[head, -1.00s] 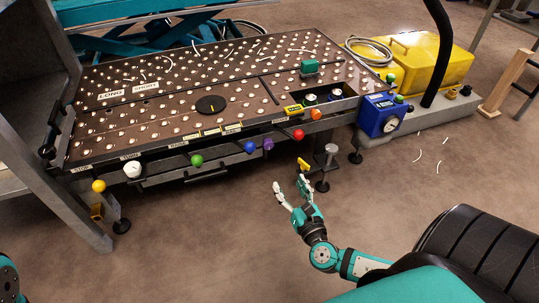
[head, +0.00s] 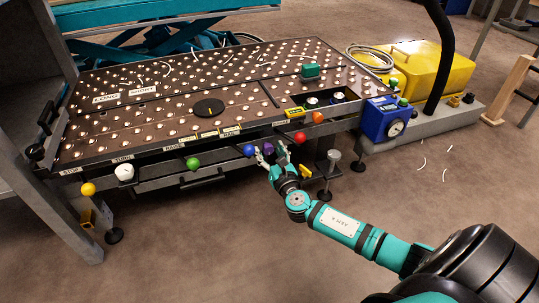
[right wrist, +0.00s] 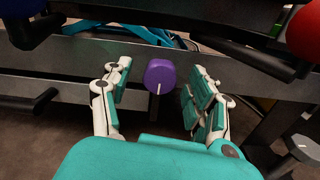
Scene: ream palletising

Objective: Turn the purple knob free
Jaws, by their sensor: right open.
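The purple knob (head: 268,149) is on the front edge of the ball-top table, between the blue knob and the red knob. In the right wrist view the purple knob (right wrist: 160,75) sits on a short stem between my open fingers, with a gap on each side. My right gripper (head: 270,153) is open in front of the table edge with its fingers around the knob. It also shows in the right wrist view (right wrist: 158,92), fingers apart and touching nothing that I can see. My left gripper is not in view.
Along the edge are a blue knob (head: 249,150), a red knob (head: 300,137), a green knob (head: 193,164), a white knob (head: 124,172) and a yellow knob (head: 88,189). A blue gauge box (head: 377,120) stands at the right.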

